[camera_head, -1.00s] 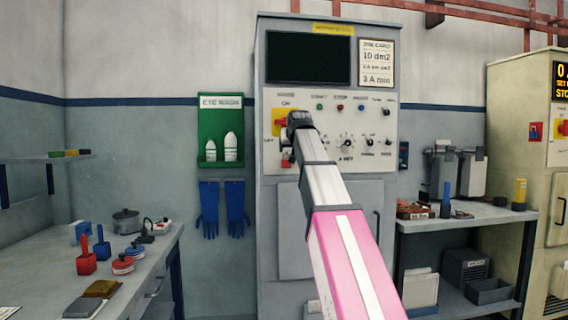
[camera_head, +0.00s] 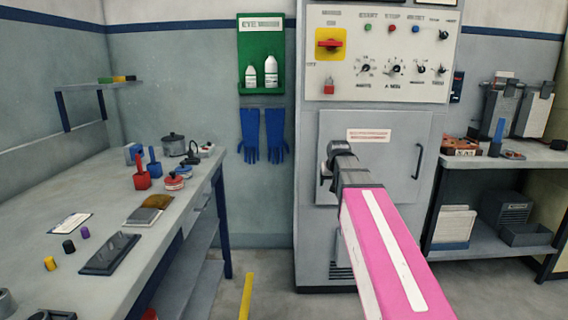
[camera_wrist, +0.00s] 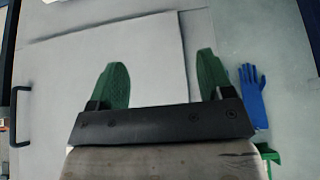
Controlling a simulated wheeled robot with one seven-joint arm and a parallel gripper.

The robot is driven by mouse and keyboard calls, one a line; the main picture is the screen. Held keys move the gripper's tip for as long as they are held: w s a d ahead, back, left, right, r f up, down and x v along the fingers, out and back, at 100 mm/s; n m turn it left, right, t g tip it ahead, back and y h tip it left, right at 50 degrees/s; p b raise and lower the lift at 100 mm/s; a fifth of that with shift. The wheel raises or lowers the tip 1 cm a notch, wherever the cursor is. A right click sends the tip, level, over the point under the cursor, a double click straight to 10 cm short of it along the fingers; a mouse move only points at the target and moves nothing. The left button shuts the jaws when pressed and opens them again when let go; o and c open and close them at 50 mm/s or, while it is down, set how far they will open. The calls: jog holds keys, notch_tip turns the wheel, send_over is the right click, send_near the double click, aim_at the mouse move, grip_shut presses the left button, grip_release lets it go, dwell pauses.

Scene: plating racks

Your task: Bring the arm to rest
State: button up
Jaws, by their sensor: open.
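My arm (camera_head: 380,230) reaches forward from the bottom of the head view, its pink link nearest. Its dark end stands in front of the grey cabinet's lower door (camera_head: 400,185). The fingers cannot be made out in the head view. In the wrist view my gripper (camera_wrist: 160,78) is open, with its two green fingers well apart and nothing between them. A pale panel (camera_wrist: 150,50) lies beyond the fingers. I cannot tell how far off it is.
The control panel (camera_head: 440,80) has a red switch (camera_head: 330,44) on yellow. Blue gloves (camera_head: 263,135) hang left of the cabinet. A cluttered workbench (camera_head: 105,205) runs along the left, and a shelf table (camera_head: 470,160) stands right. Floor shows between bench and cabinet.

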jog(key=s+f+g, duration=0.3)
jog(key=s+f, duration=0.8)
jog(key=f, duration=0.3)
jog(key=s+f+g, duration=0.2)
jog(key=s+f, duration=1)
jog(key=f, duration=0.3)
jog(key=shift+g, duration=0.4)
dwell(0.8)
